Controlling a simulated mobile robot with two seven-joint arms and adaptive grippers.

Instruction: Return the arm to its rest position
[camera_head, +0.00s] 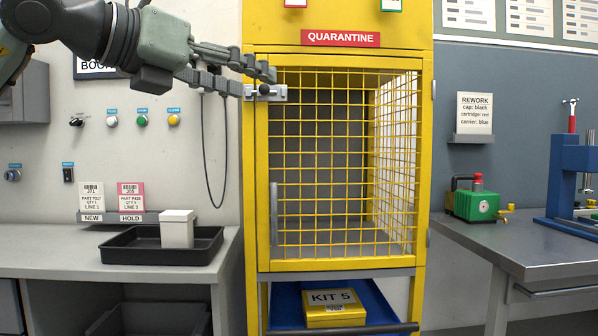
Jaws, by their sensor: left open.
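My left gripper (268,75) comes in from the upper left. It reaches across the wall to the upper left corner of the yellow quarantine cage (262,150). Its fingertips are in front of the grey latch (270,93) at the top of the cage's mesh door (345,165). I cannot tell whether they touch it. The fingers are seen from the side, with nothing visible between them, and they are open. The mesh door looks shut, and the cage behind it looks empty. My right gripper is not in view.
Below the cage, a yellow KIT 5 box (335,308) sits on a blue tray (283,305). On the left bench, a black tray (120,250) holds a white box (177,229). The right bench (530,255) carries a green device (472,203) and a blue press (572,175).

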